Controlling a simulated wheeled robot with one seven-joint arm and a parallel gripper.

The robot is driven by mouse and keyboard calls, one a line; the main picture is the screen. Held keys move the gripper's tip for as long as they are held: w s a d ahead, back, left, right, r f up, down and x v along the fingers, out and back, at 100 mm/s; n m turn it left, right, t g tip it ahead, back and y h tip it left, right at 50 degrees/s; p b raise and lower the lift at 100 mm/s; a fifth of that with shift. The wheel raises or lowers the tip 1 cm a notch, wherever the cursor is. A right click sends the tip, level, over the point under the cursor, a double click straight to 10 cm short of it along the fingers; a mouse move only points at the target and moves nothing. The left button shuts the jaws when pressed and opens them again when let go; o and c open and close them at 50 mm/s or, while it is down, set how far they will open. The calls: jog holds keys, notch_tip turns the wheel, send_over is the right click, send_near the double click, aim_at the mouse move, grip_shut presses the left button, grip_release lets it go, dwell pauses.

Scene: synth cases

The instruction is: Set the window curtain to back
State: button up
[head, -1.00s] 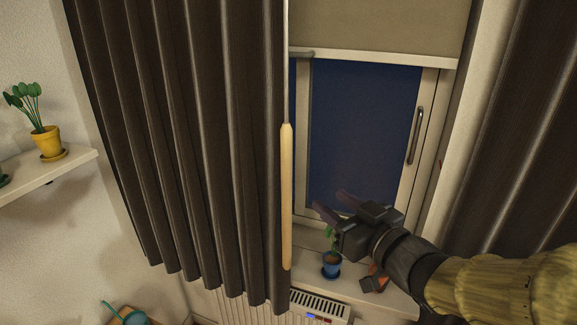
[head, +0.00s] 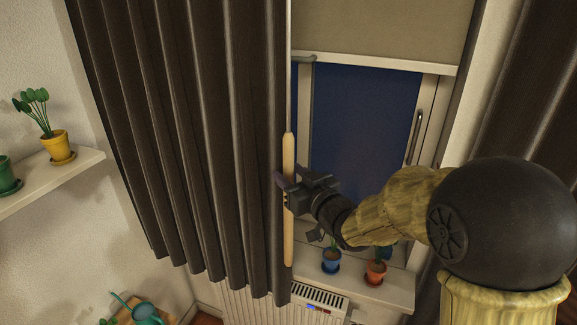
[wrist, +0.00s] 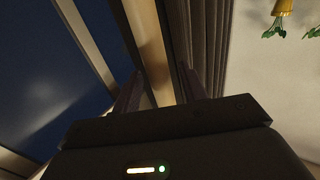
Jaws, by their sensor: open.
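The dark pleated curtain (head: 190,130) hangs across the left part of the window in the head view. A pale wooden pull rod (head: 288,240) hangs upright along its right edge. My gripper (head: 282,190) is open at the middle of the rod, with its fingers around or right beside it. In the wrist view my gripper (wrist: 172,95) has its two fingers apart. The rod (wrist: 148,40) shows between them, with the curtain folds (wrist: 207,35) beside it. Whether a finger touches the rod cannot be told.
A second dark curtain (head: 520,110) hangs at the right. The window (head: 360,120) has a partly lowered blind (head: 385,30). A radiator (head: 270,303) is below. A shelf (head: 50,182) with potted plants is at the left.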

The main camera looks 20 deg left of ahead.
jog(key=shift+w+a, duration=0.45)
jog(key=shift+a, duration=0.1)
grip_shut()
